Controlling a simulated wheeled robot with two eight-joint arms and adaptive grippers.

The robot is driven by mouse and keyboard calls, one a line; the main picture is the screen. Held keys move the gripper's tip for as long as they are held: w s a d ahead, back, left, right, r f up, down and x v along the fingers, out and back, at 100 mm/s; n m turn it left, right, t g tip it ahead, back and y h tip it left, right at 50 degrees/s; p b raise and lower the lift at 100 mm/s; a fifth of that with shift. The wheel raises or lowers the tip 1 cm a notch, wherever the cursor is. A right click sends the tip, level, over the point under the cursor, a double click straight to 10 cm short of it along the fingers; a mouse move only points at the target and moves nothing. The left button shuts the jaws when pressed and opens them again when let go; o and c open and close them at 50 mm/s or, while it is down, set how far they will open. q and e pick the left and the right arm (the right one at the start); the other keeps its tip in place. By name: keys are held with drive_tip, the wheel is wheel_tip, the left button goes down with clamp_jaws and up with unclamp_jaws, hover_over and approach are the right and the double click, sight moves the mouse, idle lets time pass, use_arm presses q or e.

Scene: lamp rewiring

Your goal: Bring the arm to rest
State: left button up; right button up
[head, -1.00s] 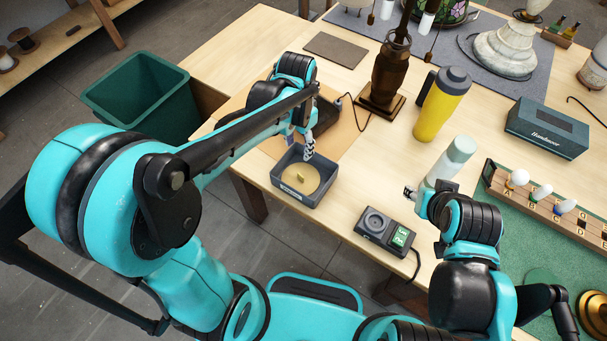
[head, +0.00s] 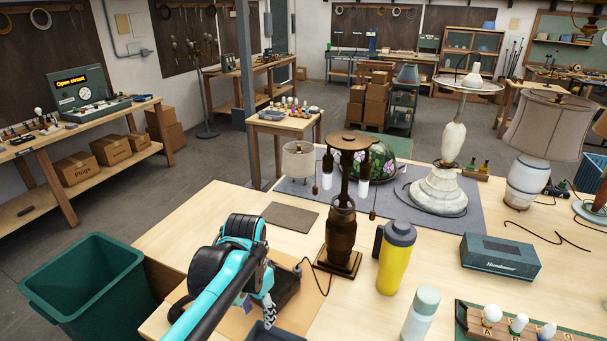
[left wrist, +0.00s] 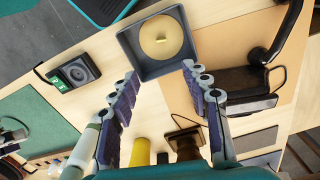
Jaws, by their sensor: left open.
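My left arm comes in from the lower left in the head view. Its gripper (head: 268,308) is partly hidden by the arm. In the left wrist view the left gripper (left wrist: 160,85) is open, with nothing between its fingers. A grey tray (left wrist: 124,42) with a round tan disc (left wrist: 161,38) in it lies beyond the fingertips. In the head view only the tray's edge (head: 275,333) shows at the bottom. My right gripper is in neither current view.
A brown lamp base (head: 341,233), a yellow bottle (head: 394,265) and a white bottle (head: 420,316) stand right of the arm. A blue-grey box (head: 500,258) lies farther right. A green bin (head: 85,285) stands left of the table. A meter (left wrist: 75,73) shows in the left wrist view.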

use_arm(q)
drive_tip(key=s+a+f+n+t+b, duration=0.4)
drive_tip(key=s+f+n+t+b, duration=0.2)
drive_tip(key=s, duration=0.4)
wheel_tip(320, 180, down, 3)
drive_tip(key=shift+a+r+t+b, duration=0.1)
drive_tip(key=shift+a+t+b, duration=0.3)
drive_tip(key=shift+b, duration=0.45)
